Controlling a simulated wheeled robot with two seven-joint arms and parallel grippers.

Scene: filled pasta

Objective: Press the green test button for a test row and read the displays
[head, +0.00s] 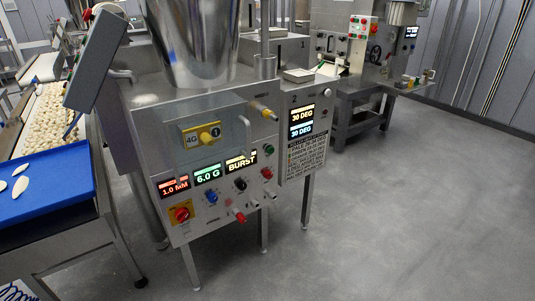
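A steel filling machine (150,130) stands in the middle of the head view. Its sloping front panel carries three lit displays: a red one (174,187) that seems to read 1.0 MM, a green one (207,173) reading 6.0 G, and a pale yellow one (241,162) reading BURST. A small green button (268,148) sits right of them, above a red button (267,172). On a side box, an upper display (301,114) and a blue lower display (301,130) both seem to read 30 DEG. Neither gripper is in view.
The panel also has a yellow 4G knob (207,137), a blue button (211,197), a black knob (240,184) and a red switch (181,214) on yellow. A blue tray (50,185) with pale pieces stands left. Open grey floor (400,220) lies right.

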